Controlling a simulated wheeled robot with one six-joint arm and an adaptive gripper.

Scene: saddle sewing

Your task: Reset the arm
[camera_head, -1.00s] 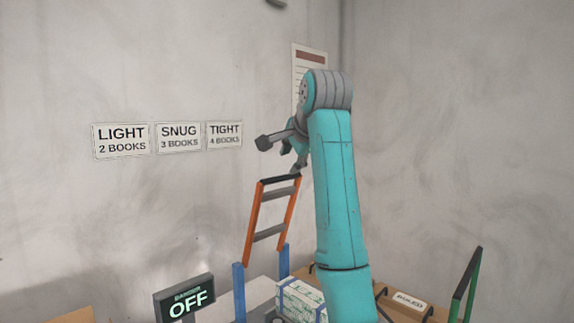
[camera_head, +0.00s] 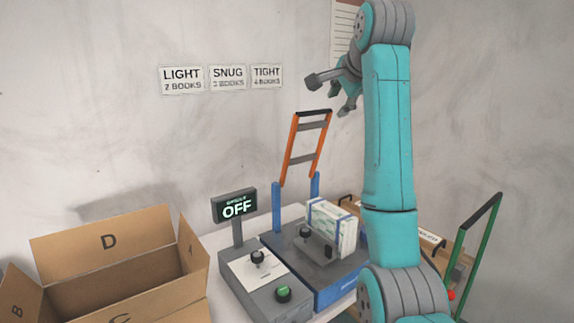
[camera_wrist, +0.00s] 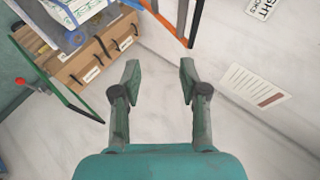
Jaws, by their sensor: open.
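My gripper (camera_head: 347,104) is raised in front of the wall, right of the orange frame in the head view. In the wrist view my gripper (camera_wrist: 160,78) is open, with two separate fingers and nothing between them. Part of it is hidden by my arm in the head view. The orange ladder-like frame (camera_head: 304,158) stands tilted on blue posts at the back of the machine. A bundle of books (camera_head: 333,228) with blue straps sits on the machine's bed.
An open cardboard box (camera_head: 110,240) stands at left. The control box (camera_head: 262,284) has a knob, a green button and a display (camera_head: 236,207) reading OFF. A green frame (camera_head: 475,240) stands at right. Wall signs (camera_head: 222,79) name book counts. Upper air is clear.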

